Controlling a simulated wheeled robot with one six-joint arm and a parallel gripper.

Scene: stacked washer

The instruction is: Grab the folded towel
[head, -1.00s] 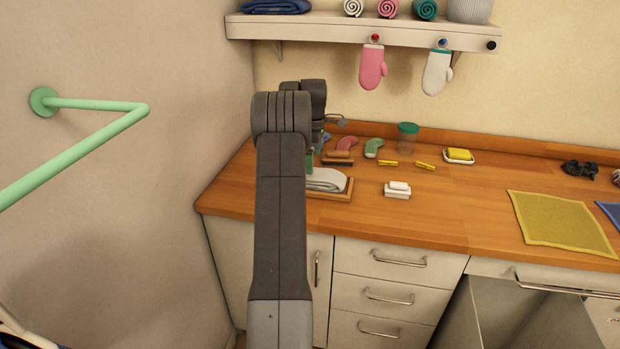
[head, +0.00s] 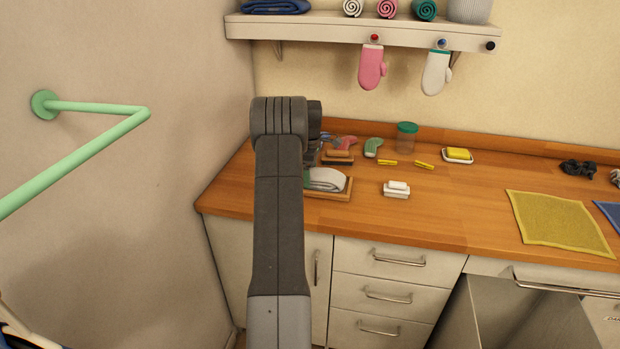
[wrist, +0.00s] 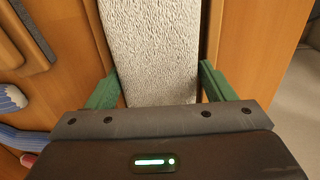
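A folded light-grey towel (head: 328,179) lies on a wooden tray (head: 338,195) at the left end of the counter; my arm hides its left part. In the wrist view the textured towel (wrist: 152,45) runs up the middle. My gripper (wrist: 158,72) is open, with one green finger on each side of the towel. The fingers are close to its long edges; I cannot tell whether they touch it. In the head view my gripper is mostly hidden behind my arm, with a bit of green beside the towel.
Brushes (head: 337,157), a green-lidded jar (head: 406,138), yellow clips (head: 388,163) and a white soap dish (head: 396,192) stand nearby. A green rail (head: 95,155) juts from the left wall. A shelf (head: 360,30) with hanging mitts is above.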

